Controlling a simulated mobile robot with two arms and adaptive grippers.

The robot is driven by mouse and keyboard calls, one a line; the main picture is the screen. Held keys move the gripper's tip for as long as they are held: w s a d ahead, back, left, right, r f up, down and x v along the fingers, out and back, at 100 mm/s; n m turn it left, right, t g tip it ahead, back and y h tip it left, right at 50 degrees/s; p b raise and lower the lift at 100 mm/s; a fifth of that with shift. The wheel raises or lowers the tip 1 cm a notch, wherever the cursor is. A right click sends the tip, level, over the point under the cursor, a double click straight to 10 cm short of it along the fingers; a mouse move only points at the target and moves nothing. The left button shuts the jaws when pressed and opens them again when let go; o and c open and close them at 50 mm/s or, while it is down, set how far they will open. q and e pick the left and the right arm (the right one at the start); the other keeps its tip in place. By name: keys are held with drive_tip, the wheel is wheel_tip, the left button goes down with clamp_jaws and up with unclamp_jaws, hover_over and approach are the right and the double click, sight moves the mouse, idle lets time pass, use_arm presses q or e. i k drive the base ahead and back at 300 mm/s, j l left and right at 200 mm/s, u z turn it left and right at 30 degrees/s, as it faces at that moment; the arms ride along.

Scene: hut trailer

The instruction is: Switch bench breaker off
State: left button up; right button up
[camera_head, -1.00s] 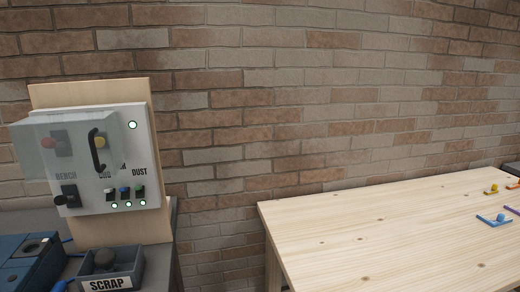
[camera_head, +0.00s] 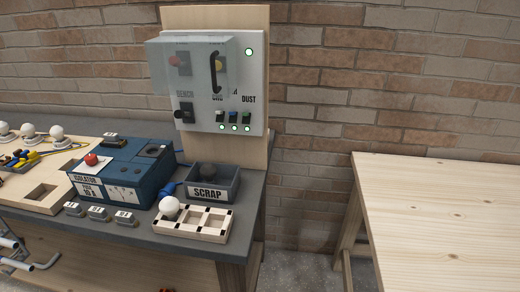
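The switch panel (camera_head: 257,75) is a pale box on an upright wooden board. DUST is readable; another label is partly hidden. Neither gripper is in view.
Below the panel, a grey bench holds a SCRAP bin (camera_head: 212,184), a white divided tray (camera_head: 193,220) with a white ball, and a blue ISOLATOR box (camera_head: 122,170) with a red button. A pale wooden table (camera_head: 450,215) stands right, across a floor gap.

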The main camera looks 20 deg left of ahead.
sight(179, 114)
drive_tip(key=u, duration=1.25)
drive_tip(key=l+u, duration=0.1)
drive_tip(key=i+l, duration=0.05)
drive_tip(key=l, duration=0.05)
